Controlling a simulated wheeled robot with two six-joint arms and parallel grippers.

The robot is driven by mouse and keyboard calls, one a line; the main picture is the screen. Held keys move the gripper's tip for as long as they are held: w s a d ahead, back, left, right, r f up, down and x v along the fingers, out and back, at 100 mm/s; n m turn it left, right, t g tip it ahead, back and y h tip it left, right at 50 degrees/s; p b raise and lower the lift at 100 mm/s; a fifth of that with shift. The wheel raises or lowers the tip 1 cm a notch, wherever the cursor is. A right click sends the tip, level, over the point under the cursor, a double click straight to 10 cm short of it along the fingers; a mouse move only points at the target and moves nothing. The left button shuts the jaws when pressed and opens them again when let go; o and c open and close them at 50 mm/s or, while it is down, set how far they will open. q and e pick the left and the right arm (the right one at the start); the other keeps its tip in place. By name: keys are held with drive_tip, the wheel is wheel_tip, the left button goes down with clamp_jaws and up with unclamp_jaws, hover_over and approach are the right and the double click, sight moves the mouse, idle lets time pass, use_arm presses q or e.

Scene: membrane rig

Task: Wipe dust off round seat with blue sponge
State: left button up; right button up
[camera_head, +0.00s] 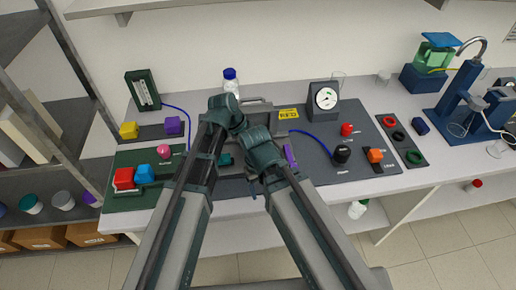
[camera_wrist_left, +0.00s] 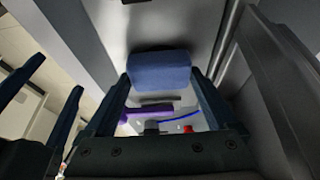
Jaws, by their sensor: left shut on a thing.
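The blue sponge (camera_wrist_left: 160,72) is a rounded block between the fingers of my left gripper (camera_wrist_left: 161,82), which is shut on it in the left wrist view. In the head view my two arms meet over the middle of the bench, and they hide the sponge and most of the rig between them. What looks like my right gripper (camera_wrist_left: 62,73) shows at the left of the wrist view, its two dark fingers apart with nothing between them. I cannot make out the round seat or any dust; contact of the sponge with a surface cannot be judged.
A black knob (camera_head: 342,153), a red knob (camera_head: 347,130) and an orange block (camera_head: 375,155) are to the right. A purple piece (camera_head: 290,156) is close beside my right arm. A blue-lidded bottle (camera_head: 230,80) stands behind.

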use_arm(q)
drive_tip(key=shift+a, duration=1.75)
use_arm(e)
drive_tip(key=shift+a, duration=0.1)
use_arm(q)
drive_tip(key=shift+s+f, duration=0.1)
use_arm(e)
drive_tip(key=shift+f, duration=0.1)
use_arm(q)
drive_tip(key=shift+d, duration=0.2)
drive_tip(key=shift+d, duration=0.55)
use_arm(e)
drive_tip(key=shift+a, duration=0.1)
use_arm(q)
drive_tip(key=shift+d, duration=1.35)
drive_tip(key=shift+w+d, duration=0.1)
drive_tip(key=shift+w, duration=0.1)
drive_tip(key=shift+d, duration=1.7)
